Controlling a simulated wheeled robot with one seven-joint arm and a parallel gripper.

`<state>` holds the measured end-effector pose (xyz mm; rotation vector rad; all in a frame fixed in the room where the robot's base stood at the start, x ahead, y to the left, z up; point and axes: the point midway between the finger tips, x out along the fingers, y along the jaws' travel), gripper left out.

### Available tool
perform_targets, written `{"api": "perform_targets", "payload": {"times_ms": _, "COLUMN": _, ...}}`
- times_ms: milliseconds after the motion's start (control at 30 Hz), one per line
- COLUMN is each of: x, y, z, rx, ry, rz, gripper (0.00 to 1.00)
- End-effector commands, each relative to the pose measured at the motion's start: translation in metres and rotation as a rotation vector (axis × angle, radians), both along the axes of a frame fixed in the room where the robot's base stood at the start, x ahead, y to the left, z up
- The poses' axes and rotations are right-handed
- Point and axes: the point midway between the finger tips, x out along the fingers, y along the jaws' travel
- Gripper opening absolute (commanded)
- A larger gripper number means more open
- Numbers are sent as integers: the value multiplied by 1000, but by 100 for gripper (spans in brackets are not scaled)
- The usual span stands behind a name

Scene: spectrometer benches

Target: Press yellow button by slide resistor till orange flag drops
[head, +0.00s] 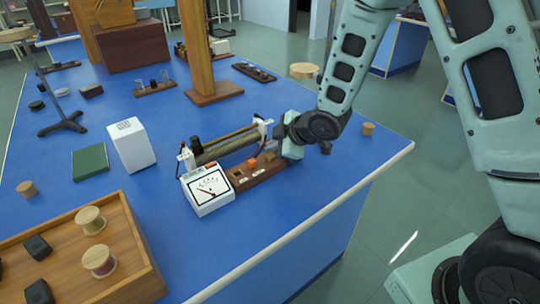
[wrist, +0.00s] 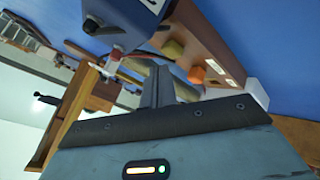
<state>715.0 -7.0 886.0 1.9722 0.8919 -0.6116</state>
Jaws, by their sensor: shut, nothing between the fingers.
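The slide resistor (head: 225,145) lies on the blue bench behind a brown wooden base. An orange piece (head: 252,163) stands up on that base; it also shows in the wrist view (wrist: 196,75). A dull yellow piece (wrist: 172,50) sits beside the orange one on the base in the wrist view; I cannot make it out clearly in the head view. My gripper (head: 279,134) is at the right end of the resistor and base. In the wrist view its fingers (wrist: 164,82) are together, empty, near the base. I cannot tell whether they touch anything.
A white meter (head: 208,190) stands at the base's left end. A wooden tray (head: 130,235) with spools is at the front left. A wooden post (head: 197,50) rises behind the resistor. The bench's front right is clear.

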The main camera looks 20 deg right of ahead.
Motion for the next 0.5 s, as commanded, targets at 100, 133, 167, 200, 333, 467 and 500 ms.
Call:
{"api": "perform_targets", "payload": {"times_ms": 100, "x": 0, "y": 0, "z": 0, "rx": 0, "ry": 0, "rz": 0, "gripper": 0}}
{"api": "perform_targets", "payload": {"times_ms": 133, "x": 0, "y": 0, "z": 0, "rx": 0, "ry": 0, "rz": 0, "gripper": 0}}
{"api": "perform_targets", "payload": {"times_ms": 167, "x": 0, "y": 0, "z": 0, "rx": 0, "ry": 0, "rz": 0, "gripper": 0}}
{"api": "perform_targets", "payload": {"times_ms": 200, "x": 0, "y": 0, "z": -1, "rx": 0, "ry": 0, "rz": 0, "gripper": 0}}
{"api": "perform_targets", "payload": {"times_ms": 333, "x": 0, "y": 0, "z": -6, "rx": 0, "ry": 0, "rz": 0, "gripper": 0}}
{"api": "perform_targets", "payload": {"times_ms": 467, "x": 0, "y": 0, "z": -9, "rx": 0, "ry": 0, "rz": 0, "gripper": 0}}
{"api": "perform_targets", "payload": {"times_ms": 500, "x": 0, "y": 0, "z": -9, "rx": 0, "ry": 0, "rz": 0, "gripper": 0}}
